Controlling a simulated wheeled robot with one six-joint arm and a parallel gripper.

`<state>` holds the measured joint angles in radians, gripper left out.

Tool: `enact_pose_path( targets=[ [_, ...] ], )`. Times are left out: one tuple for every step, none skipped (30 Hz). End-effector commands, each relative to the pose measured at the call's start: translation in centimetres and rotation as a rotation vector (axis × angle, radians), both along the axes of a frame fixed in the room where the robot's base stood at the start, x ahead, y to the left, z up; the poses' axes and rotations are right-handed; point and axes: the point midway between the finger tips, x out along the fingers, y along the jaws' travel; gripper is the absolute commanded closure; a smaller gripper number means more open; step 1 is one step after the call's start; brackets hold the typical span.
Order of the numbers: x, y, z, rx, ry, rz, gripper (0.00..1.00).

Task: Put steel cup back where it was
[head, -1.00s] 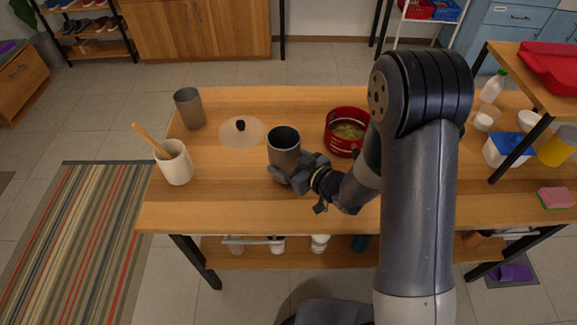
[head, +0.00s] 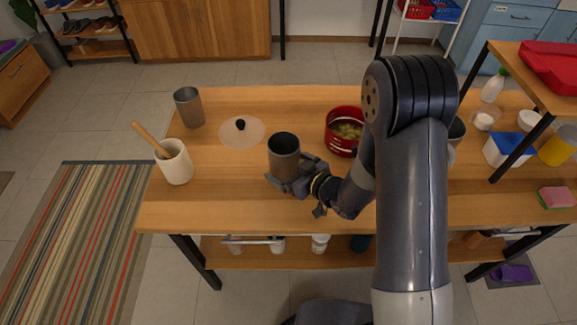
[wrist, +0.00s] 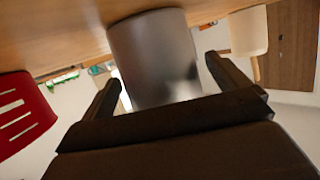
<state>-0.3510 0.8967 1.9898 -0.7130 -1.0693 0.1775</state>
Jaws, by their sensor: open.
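A grey steel cup (head: 284,158) is upright at the front middle of the table, and its base is hidden by my gripper in the head view. My gripper (head: 291,182) is open around it, low on its side. In the wrist view, the cup (wrist: 155,62) is between the two fingers of my gripper (wrist: 163,69), with a gap on each side. A similar grey cup (head: 189,110) stands at the table's back left. Another grey cup (head: 457,130) shows partly from behind my arm at the right.
On the wooden table (head: 230,205), a cream crock (head: 176,165) with a wooden stick is left, and a glass lid (head: 233,134) is behind the cup. A red pot (head: 333,140) is to its right, partly behind my arm. The front left of the table is clear.

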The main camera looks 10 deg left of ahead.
Motion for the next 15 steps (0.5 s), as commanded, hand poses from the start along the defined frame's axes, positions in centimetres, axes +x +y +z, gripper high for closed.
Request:
enact_pose_path(
  targets=[
    [0.0, 0.0, 0.0, 0.0, 0.0, 0.0, 0.05],
    [0.0, 0.0, 0.0, 0.0, 0.0, 0.0, 0.05],
    [0.0, 0.0, 0.0, 0.0, 0.0, 0.0, 0.05],
    [0.0, 0.0, 0.0, 0.0, 0.0, 0.0, 0.05],
    [0.0, 0.0, 0.1, 0.0, 0.0, 0.0, 0.05],
    [0.0, 0.0, 0.2, 0.0, 0.0, 0.0, 0.05],
    [0.0, 0.0, 0.3, 0.0, 0.0, 0.0, 0.05],
    [0.0, 0.0, 0.4, 0.0, 0.0, 0.0, 0.05],
    [-0.1, -0.1, 0.5, 0.0, 0.001, -0.001, 0.05],
    [-0.3, -0.6, 0.5, 0.0, 0.0, -0.003, 0.05],
    [-0.5, -1.1, 0.6, -0.001, 0.001, -0.003, 0.05],
    [-0.9, -1.7, 0.8, 0.0, 0.001, -0.004, 0.05],
    [-1.2, -2.2, 1.0, -0.001, 0.001, -0.005, 0.05],
    [-1.7, -2.8, 1.2, 0.0, 0.001, -0.004, 0.05],
    [-2.1, -3.6, 1.5, 0.001, 0.0, -0.006, 0.05]
  ],
)
